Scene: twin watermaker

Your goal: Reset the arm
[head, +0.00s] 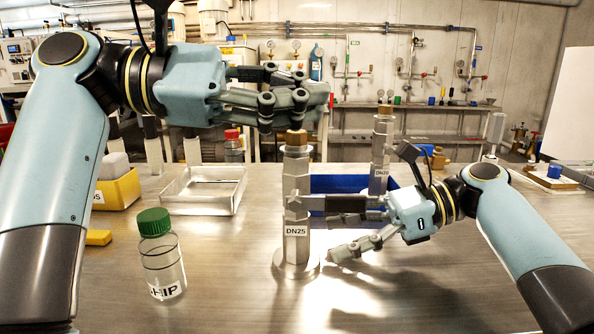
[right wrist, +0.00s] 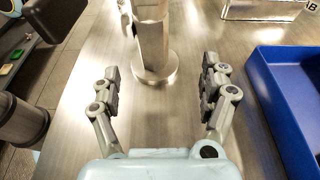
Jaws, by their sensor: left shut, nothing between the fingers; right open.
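My left gripper (head: 318,97) is shut and empty, held in the air above and behind the top of a metal column labelled DN25 (head: 296,200). My right gripper (head: 335,230) is open and low over the table, just right of that column. In the right wrist view, the right gripper (right wrist: 160,88) has its fingers spread wide. The column (right wrist: 153,40) stands upright ahead, between the lines of the two fingers. No thing is held by either gripper.
A green-capped bottle (head: 161,260) stands at the front left. A clear tray (head: 203,190), a yellow bin (head: 118,187) and a red-capped bottle (head: 233,147) are behind. A blue tray (head: 350,184) and a second column (head: 381,145) stand behind the right gripper. The front middle table is clear.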

